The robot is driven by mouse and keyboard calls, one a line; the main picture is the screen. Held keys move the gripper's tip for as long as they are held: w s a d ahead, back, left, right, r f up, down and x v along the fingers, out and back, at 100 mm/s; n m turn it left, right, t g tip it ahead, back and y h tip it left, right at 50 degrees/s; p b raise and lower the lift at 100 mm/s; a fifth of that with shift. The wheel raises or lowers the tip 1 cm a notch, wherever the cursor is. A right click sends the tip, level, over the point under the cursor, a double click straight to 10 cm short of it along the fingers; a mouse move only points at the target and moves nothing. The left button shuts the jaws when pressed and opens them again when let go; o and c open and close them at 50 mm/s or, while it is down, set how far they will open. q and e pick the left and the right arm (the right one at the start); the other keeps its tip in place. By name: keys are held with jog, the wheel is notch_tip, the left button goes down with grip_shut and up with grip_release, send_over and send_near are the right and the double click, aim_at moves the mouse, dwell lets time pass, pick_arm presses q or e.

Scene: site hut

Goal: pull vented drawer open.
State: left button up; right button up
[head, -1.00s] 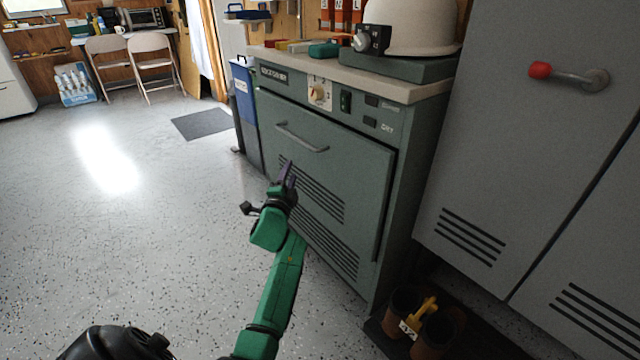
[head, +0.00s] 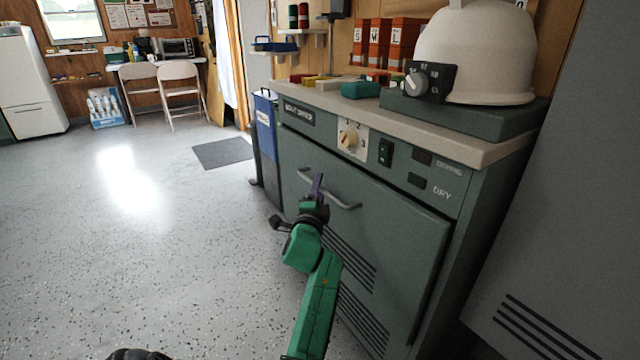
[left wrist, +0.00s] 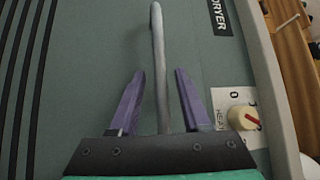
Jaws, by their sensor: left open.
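The vented drawer (head: 395,235) is the green-grey slotted front of the dryer cabinet, and it looks closed. Its bar handle (head: 330,190) runs across the upper part of the front. My left gripper (head: 318,185) is at the handle's left half. In the left wrist view the left gripper (left wrist: 160,100) is open, with one purple finger on each side of the handle (left wrist: 159,60). Gaps show between the fingers and the bar, so it is not gripped. My right gripper is not in view.
A control panel with a dial (head: 349,139) sits above the drawer. A white hard hat (head: 475,50) rests on the cabinet top. A grey locker (head: 570,230) stands close on the right. A blue bin (head: 265,130) is at the left. The speckled floor (head: 170,240) is clear.

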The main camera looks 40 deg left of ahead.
pick_arm(q)
jog(key=shift+d, duration=0.1)
jog(key=shift+s, duration=0.1)
grip_shut()
dwell(1.1)
